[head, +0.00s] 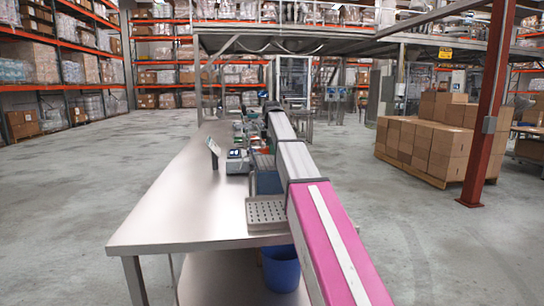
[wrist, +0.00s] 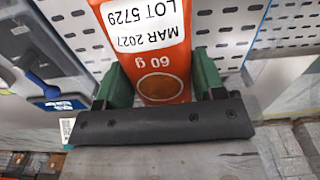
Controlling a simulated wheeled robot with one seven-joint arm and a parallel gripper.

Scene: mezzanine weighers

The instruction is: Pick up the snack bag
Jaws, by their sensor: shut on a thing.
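In the head view my arm reaches along the table, and I cannot make out the gripper or the bag there.
A long steel table (head: 165,215) carries a scale (head: 237,162), a small display (head: 213,146) and a perforated tray (head: 266,211) at the near end. A blue bin (head: 281,268) stands below. Boxes on a pallet (head: 425,140) and a red post (head: 489,110) are at right. The left floor is clear.

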